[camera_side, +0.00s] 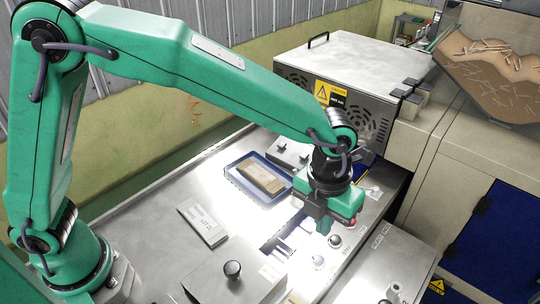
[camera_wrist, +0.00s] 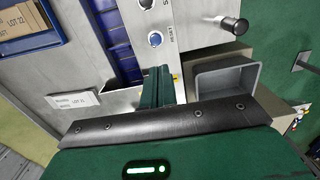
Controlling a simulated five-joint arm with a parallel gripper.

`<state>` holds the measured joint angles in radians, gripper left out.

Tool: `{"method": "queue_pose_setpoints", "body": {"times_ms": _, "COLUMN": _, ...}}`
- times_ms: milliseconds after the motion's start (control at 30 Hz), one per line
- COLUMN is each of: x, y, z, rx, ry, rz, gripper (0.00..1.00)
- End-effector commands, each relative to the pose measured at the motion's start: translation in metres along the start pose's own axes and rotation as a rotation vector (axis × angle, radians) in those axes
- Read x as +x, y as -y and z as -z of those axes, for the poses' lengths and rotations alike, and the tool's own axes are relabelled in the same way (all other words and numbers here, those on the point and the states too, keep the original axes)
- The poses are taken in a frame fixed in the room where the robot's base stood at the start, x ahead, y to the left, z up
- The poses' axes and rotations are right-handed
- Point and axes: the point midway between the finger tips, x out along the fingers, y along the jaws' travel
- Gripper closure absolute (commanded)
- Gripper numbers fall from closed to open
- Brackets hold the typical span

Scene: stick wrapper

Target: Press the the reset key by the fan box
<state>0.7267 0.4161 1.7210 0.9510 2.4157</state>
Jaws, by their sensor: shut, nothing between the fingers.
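A round blue key (camera_wrist: 155,39) with a pale rim and the word RESET beside it sits on the metal panel in the wrist view. In the side view a small pale-blue key (camera_side: 318,262) shows on the panel, below my gripper in the picture. My gripper (camera_side: 323,228) points down over the panel, its fingers shut and empty. In the wrist view the fingertips (camera_wrist: 157,70) are just short of the blue key in the picture. I cannot tell their height above it. The fan box (camera_side: 350,70) is a metal box with grilles and a yellow warning label.
A dark knob (camera_side: 334,241) and a red button (camera_side: 352,223) are close to my gripper. A blue tray (camera_side: 232,168) holds a brown pack. A black-knobbed cover (camera_side: 250,285) stands at the front. A grey bin (camera_wrist: 203,85) shows at right in the wrist view.

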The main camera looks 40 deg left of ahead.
Motion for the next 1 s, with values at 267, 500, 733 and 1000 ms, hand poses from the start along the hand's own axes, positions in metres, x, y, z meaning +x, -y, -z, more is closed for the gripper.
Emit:
{"method": "queue_pose_setpoints", "body": {"times_ms": 267, "x": 0.042, "y": -0.003, "z": -0.002, "rx": 0.000, "ry": -0.003, "rz": -0.003, "gripper": 1.00}}
{"method": "queue_pose_setpoints", "body": {"times_ms": 500, "x": 0.079, "y": -0.005, "z": -0.003, "rx": -0.001, "ry": -0.001, "rz": -0.002, "gripper": 1.00}}
{"method": "queue_pose_setpoints", "body": {"times_ms": 733, "x": 0.104, "y": -0.006, "z": -0.005, "rx": -0.001, "ry": 0.000, "rz": -0.001, "gripper": 1.00}}
{"method": "queue_pose_setpoints", "body": {"times_ms": 1000, "x": 0.113, "y": -0.006, "z": -0.005, "rx": -0.001, "ry": 0.002, "rz": 0.001, "gripper": 1.00}}
